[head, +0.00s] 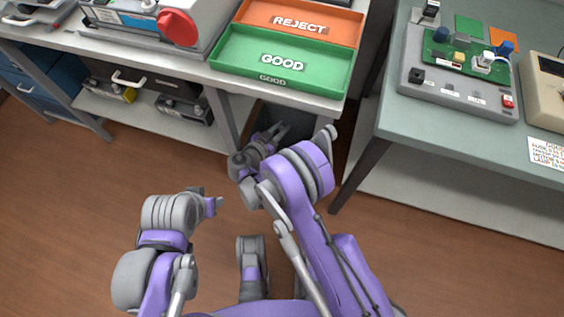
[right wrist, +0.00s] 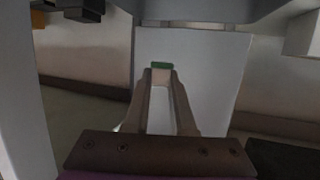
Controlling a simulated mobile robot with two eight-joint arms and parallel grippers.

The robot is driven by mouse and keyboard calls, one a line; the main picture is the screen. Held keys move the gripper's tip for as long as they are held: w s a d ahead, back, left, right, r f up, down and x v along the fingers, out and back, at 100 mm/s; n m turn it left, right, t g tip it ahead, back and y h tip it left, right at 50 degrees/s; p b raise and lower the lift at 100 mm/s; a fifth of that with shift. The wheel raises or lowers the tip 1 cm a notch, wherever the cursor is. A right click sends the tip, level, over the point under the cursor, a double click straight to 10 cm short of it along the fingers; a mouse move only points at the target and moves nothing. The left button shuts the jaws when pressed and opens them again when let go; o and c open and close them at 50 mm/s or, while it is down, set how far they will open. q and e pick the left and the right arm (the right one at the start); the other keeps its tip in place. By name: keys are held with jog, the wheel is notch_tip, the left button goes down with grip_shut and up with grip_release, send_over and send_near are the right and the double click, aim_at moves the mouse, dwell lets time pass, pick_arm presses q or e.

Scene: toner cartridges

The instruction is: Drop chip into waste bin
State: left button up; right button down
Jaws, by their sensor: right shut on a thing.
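My right gripper (head: 277,131) reaches under the workbench, at the dark waste bin (head: 290,117). The bin is partly hidden by my right arm. In the right wrist view, my right gripper (right wrist: 162,72) is shut on a small green chip (right wrist: 162,65) between its fingertips. The chip cannot be made out in the head view. I cannot tell from these views whether the chip is inside the bin's rim or above it. My left gripper (head: 211,199) is over the floor, away from the bin; its finger opening is unclear.
The workbench carries a green GOOD tray (head: 232,57) and an orange REJECT tray (head: 342,27) above the bin. A second table (head: 450,128) with a circuit board fixture (head: 462,75) stands right. A lower shelf (head: 150,117) is left of the bin. Open floor lies in front.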

notch_tip(320, 180, down, 3)
jog(key=shift+f+b, duration=0.15)
jog(key=shift+b, duration=0.6)
pick_arm(q)
jog(key=shift+s+x, duration=0.2)
jog(key=shift+x, duration=0.9)
pick_arm(e)
jog(key=c, duration=0.7)
grip_release()
pick_arm(q)
jog(key=shift+s, duration=0.1)
